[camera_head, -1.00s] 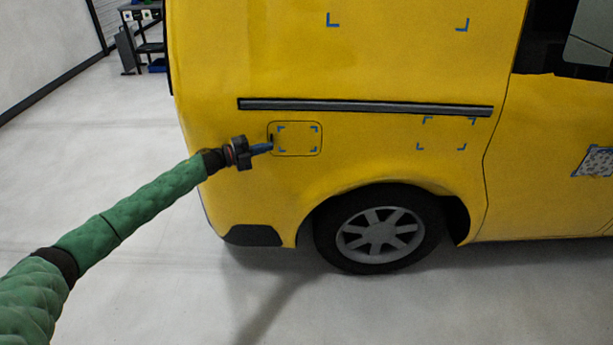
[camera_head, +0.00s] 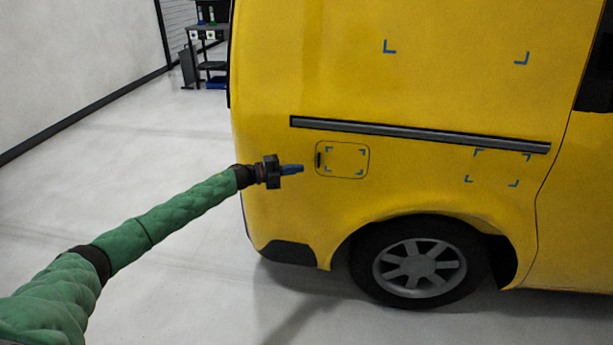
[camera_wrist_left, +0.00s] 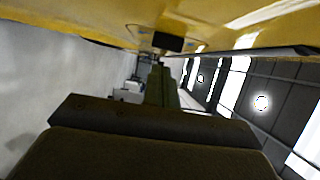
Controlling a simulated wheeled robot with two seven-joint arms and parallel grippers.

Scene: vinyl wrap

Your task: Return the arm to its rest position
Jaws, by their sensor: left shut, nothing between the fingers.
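My left arm, in a green quilted sleeve, reaches in from the lower left of the head view. Its gripper (camera_head: 291,169) has blue fingertips that are shut and empty. The tips point right toward the yellow van (camera_head: 450,95) and sit just left of the small fuel flap (camera_head: 342,161), whose outline has blue corner marks. I see a gap between tips and flap in the picture, but cannot tell the depth. The left wrist view shows the dark gripper body (camera_wrist_left: 150,135) below and the yellow van side along the top. My right gripper is not in view.
The van's rear wheel (camera_head: 419,267) is right of and below the gripper. A dark rail (camera_head: 420,134) runs above the flap. A dark cart (camera_head: 208,55) stands by the back wall. The grey floor (camera_head: 120,165) left of the van is clear.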

